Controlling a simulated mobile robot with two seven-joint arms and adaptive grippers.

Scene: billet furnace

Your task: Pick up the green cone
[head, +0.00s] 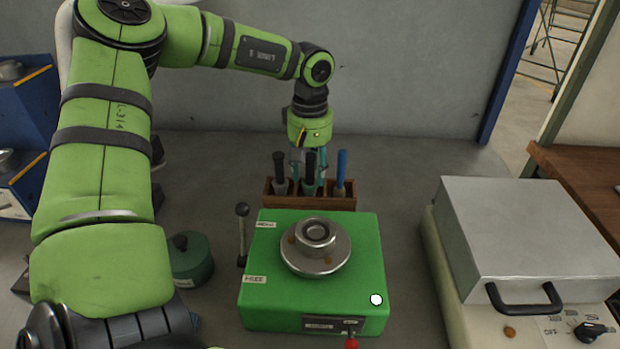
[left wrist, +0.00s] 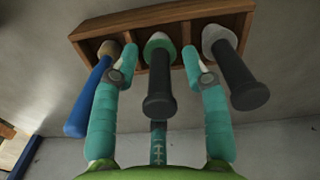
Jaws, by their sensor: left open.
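The green cone (left wrist: 161,42) is the green end of the middle black-handled tool (left wrist: 159,90), which sits in the middle compartment of a wooden rack (left wrist: 130,19). In the head view the rack (head: 311,203) stands behind the green machine, with the middle handle (head: 309,168) upright; I cannot make out the green part there. My left gripper (left wrist: 160,64) is open, with its teal fingers on either side of the middle tool, near the green part. I cannot tell whether they touch it. In the head view the left gripper (head: 308,160) comes down over the rack. My right gripper is not in view.
A blue-handled tool (head: 342,168) and another black-handled tool (head: 279,168) stand close on either side. In front are a green machine (head: 260,299) with a round metal hub and a lever (head: 242,230). A grey-lidded box (head: 525,225) stands right, a green round container (head: 191,262) left.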

